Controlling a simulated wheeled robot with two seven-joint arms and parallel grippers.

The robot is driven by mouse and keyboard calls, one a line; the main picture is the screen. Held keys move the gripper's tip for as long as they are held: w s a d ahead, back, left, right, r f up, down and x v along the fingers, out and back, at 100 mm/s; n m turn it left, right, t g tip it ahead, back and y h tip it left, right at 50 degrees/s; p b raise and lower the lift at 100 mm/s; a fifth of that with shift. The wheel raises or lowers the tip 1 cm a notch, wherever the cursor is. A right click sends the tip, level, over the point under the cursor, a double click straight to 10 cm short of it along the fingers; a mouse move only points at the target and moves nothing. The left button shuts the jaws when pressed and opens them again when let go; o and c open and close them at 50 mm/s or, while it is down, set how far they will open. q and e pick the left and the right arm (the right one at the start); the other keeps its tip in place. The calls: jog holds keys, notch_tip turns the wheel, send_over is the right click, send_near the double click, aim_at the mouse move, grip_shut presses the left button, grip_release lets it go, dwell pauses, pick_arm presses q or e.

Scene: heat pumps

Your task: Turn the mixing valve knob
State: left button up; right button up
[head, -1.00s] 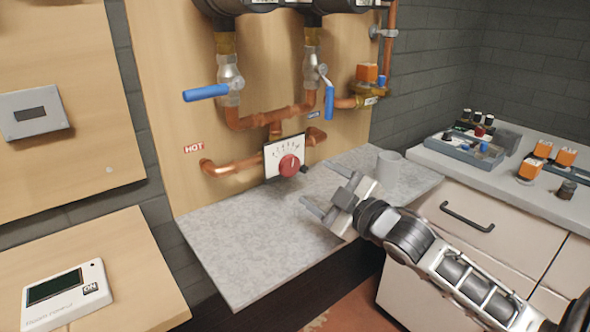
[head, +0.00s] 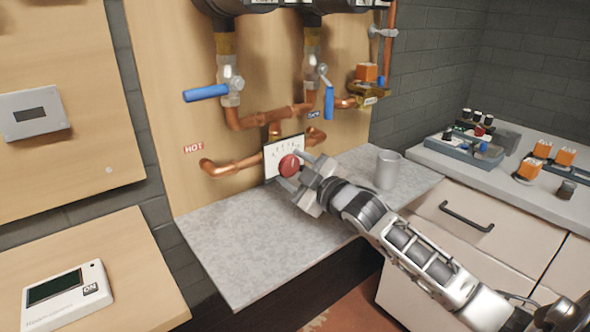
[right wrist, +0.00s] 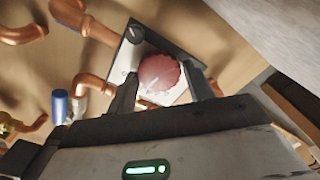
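The red mixing valve knob (head: 289,165) sits on a white dial plate (head: 271,160) with scale marks, on the board just above the grey shelf. My right gripper (head: 286,169) is open right in front of the knob. In the right wrist view the knob (right wrist: 159,73) shows between and just beyond the two spread fingers, with its white pointer mark visible. Whether a finger touches the knob I cannot tell. My left gripper is not in view.
Copper pipes (head: 232,168) run beside and above the dial. Two blue-handled valves, one with its lever (head: 206,93) sideways, are higher up. A grey mug (head: 387,170) stands on the shelf (head: 240,240) right of my arm. The shelf's left part is clear.

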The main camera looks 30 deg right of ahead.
jog(key=c, duration=0.5)
jog(key=shift+r+m+p, duration=0.2)
jog(key=shift+m+p, duration=0.1)
jog(key=shift+p, duration=0.6)
jog(key=shift+f, duration=0.2)
jog(key=o, duration=1)
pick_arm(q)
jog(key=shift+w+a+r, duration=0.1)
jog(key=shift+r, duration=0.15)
pick_arm(e)
jog(key=shift+s, duration=0.1)
